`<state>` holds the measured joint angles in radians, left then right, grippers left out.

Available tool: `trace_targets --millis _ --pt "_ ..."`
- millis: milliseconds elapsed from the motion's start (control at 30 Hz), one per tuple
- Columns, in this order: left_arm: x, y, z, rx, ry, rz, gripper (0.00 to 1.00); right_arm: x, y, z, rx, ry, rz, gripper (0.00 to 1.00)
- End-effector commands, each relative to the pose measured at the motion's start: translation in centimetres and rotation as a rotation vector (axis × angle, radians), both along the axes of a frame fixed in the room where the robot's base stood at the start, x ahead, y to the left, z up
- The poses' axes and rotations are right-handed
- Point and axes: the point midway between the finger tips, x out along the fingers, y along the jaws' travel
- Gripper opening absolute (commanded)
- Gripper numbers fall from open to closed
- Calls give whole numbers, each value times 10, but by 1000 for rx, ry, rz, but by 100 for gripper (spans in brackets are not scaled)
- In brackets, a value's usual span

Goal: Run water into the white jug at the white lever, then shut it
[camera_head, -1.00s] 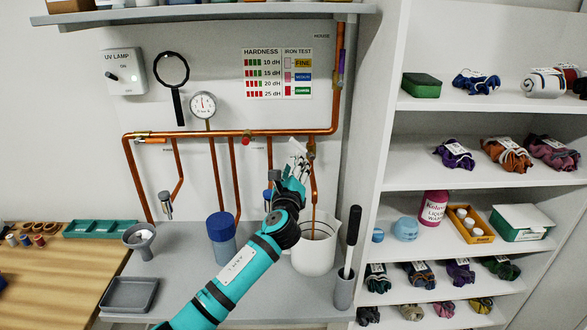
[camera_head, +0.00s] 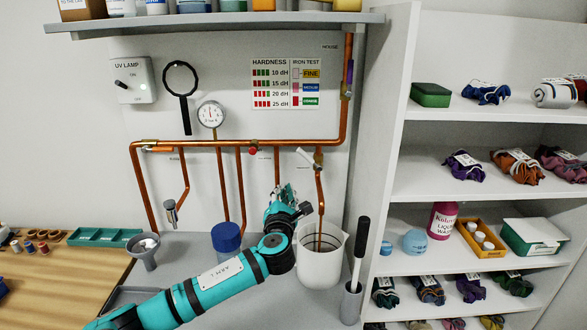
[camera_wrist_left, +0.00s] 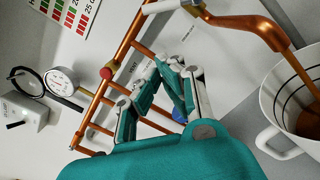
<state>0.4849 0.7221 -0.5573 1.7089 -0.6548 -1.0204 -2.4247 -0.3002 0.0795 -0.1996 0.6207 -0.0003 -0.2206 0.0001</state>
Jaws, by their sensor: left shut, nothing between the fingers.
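The white jug (camera_head: 318,268) stands upright on the grey counter under a copper spout. It also shows in the left wrist view (camera_wrist_left: 272,138). A brown stream (camera_head: 320,232) runs from the spout into the jug, and brown liquid (camera_wrist_left: 309,124) shows inside. The white lever (camera_head: 307,157) sits on the valve above the spout, slanting up to the left. Its handle shows in the left wrist view (camera_wrist_left: 162,6). My left gripper (camera_head: 288,193) is shut and empty, below the lever and left of the spout, apart from both. My right gripper is not in view.
A blue-topped vessel (camera_head: 227,238) and a grey funnel (camera_head: 144,249) stand left of the jug. A black-handled tool sits in a grey holder (camera_head: 350,303) right of it. Copper pipes (camera_head: 235,143) and a gauge (camera_head: 211,115) are on the wall. Shelves (camera_head: 440,185) rise at right.

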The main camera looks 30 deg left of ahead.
Motion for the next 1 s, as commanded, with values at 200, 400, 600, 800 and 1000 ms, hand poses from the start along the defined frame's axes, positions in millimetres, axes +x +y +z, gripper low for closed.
trace_targets --millis 200,400,600,800,1000 --pt "3 8 -3 93 61 18 0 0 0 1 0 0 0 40" --pt "29 23 0 91 59 19 0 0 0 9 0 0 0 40" --pt "61 41 1 89 58 19 0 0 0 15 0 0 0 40" --pt "87 51 6 87 56 15 0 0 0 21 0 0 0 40" --pt "100 37 25 88 57 16 0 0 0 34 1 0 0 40"
